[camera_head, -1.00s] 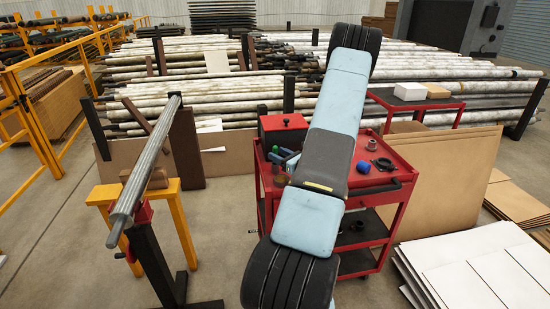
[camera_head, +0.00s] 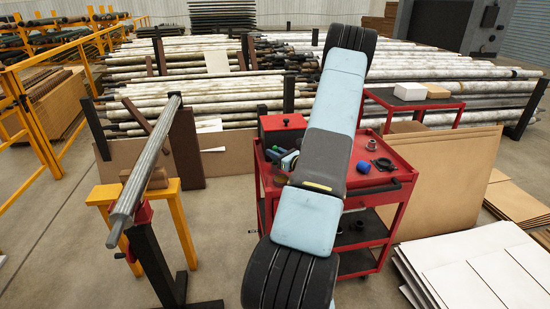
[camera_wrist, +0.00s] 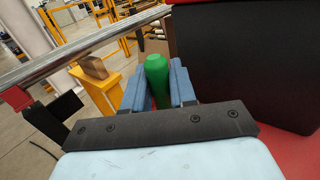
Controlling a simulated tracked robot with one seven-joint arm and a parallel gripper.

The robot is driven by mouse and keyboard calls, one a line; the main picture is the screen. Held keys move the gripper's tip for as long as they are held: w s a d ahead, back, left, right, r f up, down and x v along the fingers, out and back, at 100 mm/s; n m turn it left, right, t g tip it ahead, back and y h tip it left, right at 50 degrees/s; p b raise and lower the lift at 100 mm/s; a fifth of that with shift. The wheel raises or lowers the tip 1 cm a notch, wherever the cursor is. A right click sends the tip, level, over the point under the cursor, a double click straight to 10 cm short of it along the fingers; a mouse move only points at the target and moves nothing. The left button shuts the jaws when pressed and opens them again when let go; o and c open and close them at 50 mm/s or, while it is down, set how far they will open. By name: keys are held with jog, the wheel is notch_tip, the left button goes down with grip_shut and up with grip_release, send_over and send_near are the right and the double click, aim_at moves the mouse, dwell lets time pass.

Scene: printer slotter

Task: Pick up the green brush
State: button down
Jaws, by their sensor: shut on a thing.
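The green brush (camera_wrist: 158,72) stands between the two blue fingers of my gripper (camera_wrist: 157,88) in the wrist view, with its rounded green end showing. The fingers press on it from both sides. Its lower part is hidden by the gripper's dark bar. In the head view my gripper (camera_head: 284,159) is over the left part of the top of the red cart (camera_head: 378,190), partly hidden by my arm. The brush is hard to make out there.
A red toolbox (camera_head: 283,129) stands at the cart's back left, close by my gripper. A blue roll (camera_head: 363,167), a dark ring (camera_head: 384,164) and a small cup (camera_head: 371,145) lie to the right. A long metal roller (camera_head: 148,165) rests on stands at the left.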

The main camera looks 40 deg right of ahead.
notch_tip(320, 180, up, 10)
dwell(0.8)
dwell(0.4)
